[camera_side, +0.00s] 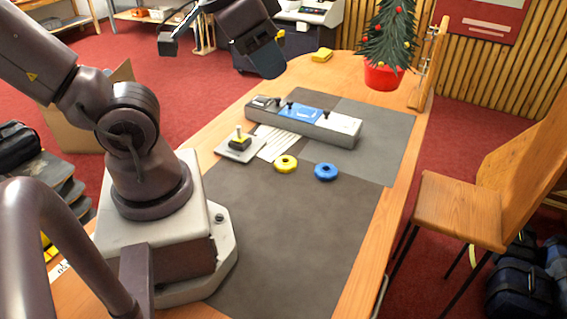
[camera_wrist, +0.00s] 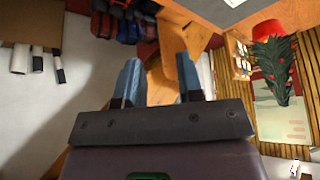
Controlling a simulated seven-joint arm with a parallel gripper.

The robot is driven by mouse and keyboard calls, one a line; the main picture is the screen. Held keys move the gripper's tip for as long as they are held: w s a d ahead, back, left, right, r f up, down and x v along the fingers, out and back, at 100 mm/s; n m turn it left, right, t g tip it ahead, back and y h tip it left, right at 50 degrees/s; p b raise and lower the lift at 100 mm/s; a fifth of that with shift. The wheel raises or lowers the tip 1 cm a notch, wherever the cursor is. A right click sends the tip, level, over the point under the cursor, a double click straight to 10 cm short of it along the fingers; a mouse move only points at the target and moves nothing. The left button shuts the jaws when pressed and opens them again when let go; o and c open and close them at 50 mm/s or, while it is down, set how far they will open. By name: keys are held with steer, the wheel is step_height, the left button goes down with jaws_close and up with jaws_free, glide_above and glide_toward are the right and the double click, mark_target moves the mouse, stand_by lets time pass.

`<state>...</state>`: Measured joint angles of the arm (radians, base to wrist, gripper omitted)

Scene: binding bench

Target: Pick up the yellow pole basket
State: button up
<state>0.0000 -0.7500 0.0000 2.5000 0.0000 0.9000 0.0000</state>
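The yellow pole basket (camera_side: 285,164), a small round disc with a dark centre, lies flat on the grey mat. A similar blue basket (camera_side: 326,172) lies to its right, apart from it. My gripper (camera_wrist: 157,60) shows two blue-grey fingers spread apart in the wrist view, with nothing between them. In the side view it is at the top, high above the bench and well away from the yellow basket. The wrist view shows neither basket.
Left of the yellow basket is a small plate (camera_side: 227,151) with an upright peg and a yellow-and-black piece. Behind stands a long block (camera_side: 345,129) with grey, blue and white sections. A potted tree (camera_side: 383,76) and yellow block (camera_side: 322,55) stand farther back. The front mat is clear.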

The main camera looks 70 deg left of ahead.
steer(key=shift+o, duration=0.2)
steer(key=o, duration=1)
steer(key=shift+o, duration=0.2)
steer(key=n+g, duration=0.6)
steer(key=n, duration=1.3)
glide_above(286, 159)
step_height(286, 159, down, 22)
steer(key=f, duration=0.7)
steer(key=shift+s+d+f, duration=0.2)
steer(key=shift+s+f, duration=0.05)
steer(key=shift+f, duration=0.1)
steer(key=shift+w+d+f, duration=0.1)
steer(key=shift+d+f, duration=0.1)
steer(key=shift+f, duration=1.15)
steer(key=shift+d+f, duration=0.2)
steer(key=shift+f, duration=1.1)
